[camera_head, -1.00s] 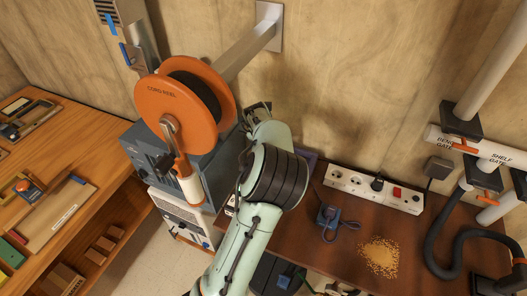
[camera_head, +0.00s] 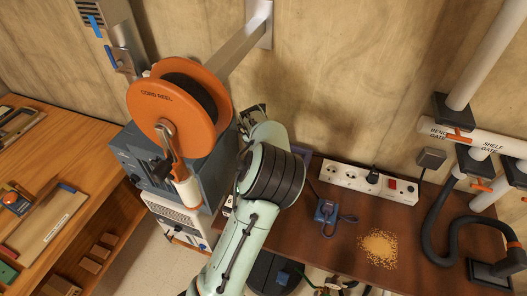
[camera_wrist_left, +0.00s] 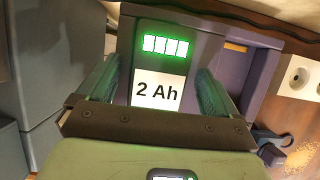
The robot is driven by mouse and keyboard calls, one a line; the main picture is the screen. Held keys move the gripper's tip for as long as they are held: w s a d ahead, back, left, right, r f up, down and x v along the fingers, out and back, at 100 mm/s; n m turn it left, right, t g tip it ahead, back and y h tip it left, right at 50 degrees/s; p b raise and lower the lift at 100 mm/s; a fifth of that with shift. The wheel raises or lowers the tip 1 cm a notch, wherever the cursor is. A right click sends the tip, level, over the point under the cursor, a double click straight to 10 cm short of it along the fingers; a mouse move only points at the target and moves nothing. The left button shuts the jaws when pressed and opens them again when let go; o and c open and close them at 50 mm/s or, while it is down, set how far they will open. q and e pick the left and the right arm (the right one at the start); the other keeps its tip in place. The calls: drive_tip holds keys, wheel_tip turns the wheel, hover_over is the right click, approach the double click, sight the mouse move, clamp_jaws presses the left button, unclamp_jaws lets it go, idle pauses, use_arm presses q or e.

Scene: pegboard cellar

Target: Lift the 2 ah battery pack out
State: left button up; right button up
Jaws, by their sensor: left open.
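The 2 Ah battery pack (camera_wrist_left: 158,92) fills the middle of the left wrist view. It is dark grey, with a white "2 Ah" label and a lit green charge display of several bars. A purple housing (camera_wrist_left: 238,72) shows around and beside it; how deep the pack sits in it I cannot tell. My left gripper (camera_wrist_left: 156,88) is open, with one teal finger at each side of the pack; contact is not clear. In the head view my left arm hides the pack, and a purple edge (camera_head: 303,156) shows beside the arm. My right gripper is not in view.
An orange cord reel (camera_head: 172,112) and a grey machine (camera_head: 135,150) stand left of my arm. A white power strip (camera_head: 368,183), a blue plug (camera_head: 325,212) and a pile of yellowish grains (camera_head: 380,248) are on the brown bench (camera_head: 435,265). Pipes and a black hose (camera_head: 437,225) are at right.

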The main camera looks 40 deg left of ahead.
use_arm(q)
drive_tip(key=shift+f, duration=0.1)
idle(0.3)
drive_tip(key=c, duration=1)
wheel_tip(320, 180, up, 11)
drive_tip(key=shift+f, duration=0.2)
